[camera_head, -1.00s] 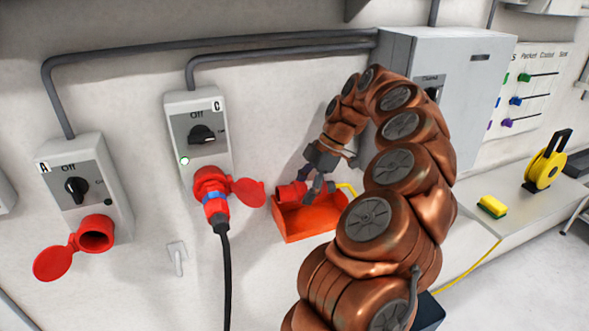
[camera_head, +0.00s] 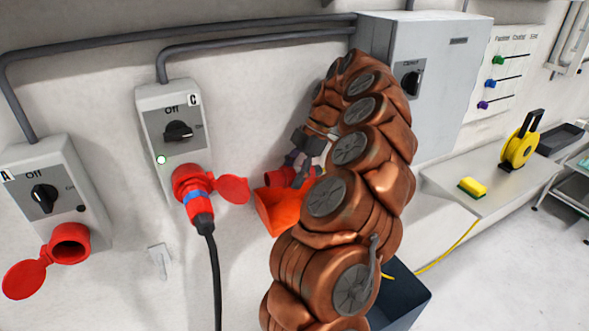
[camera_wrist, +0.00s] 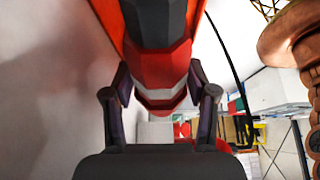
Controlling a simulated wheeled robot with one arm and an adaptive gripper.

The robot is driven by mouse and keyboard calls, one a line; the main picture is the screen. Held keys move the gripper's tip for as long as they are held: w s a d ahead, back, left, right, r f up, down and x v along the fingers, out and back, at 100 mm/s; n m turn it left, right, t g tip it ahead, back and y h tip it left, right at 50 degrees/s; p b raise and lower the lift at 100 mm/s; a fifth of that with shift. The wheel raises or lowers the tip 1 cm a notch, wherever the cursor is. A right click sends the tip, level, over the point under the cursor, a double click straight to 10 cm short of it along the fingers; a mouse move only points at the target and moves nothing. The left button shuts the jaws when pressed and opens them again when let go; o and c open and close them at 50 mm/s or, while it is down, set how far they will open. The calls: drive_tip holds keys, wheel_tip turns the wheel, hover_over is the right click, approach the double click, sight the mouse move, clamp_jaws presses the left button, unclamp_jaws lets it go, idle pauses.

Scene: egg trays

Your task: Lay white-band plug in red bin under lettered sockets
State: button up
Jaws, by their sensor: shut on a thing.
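My gripper (camera_head: 305,160) is in front of the wall above the red bin, partly hidden by my own arm. In the wrist view my gripper (camera_wrist: 160,100) is shut on a red plug (camera_wrist: 160,72) with a white band (camera_wrist: 162,96) and a dark body. The plug also shows in the head view (camera_head: 283,177), at the top of the red bin (camera_head: 277,212). I cannot tell whether it touches the bin. Socket box A (camera_head: 45,195) has an empty red outlet with its lid open. Socket box C (camera_head: 172,125) holds a blue-band plug (camera_head: 193,197) and shows a green light.
A black cable (camera_head: 214,270) hangs from the plug in socket C. A large grey cabinet (camera_head: 440,65) stands behind my arm. A dark blue container (camera_head: 405,298) is low in front. A shelf at the right holds a yellow sponge (camera_head: 473,187) and a yellow reel (camera_head: 519,148).

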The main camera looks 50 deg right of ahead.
drive_tip(key=shift+f, duration=2.4)
drive_tip(key=shift+f+b, duration=2.3)
drive_tip(key=shift+f, duration=0.35)
drive_tip(key=o, duration=0.7)
drive_tip(key=shift+c, duration=0.2)
drive_tip(key=o, duration=0.8)
drive_tip(key=shift+o, duration=0.2)
wheel_tip(320, 180, up, 9)
drive_tip(key=shift+r, duration=0.5)
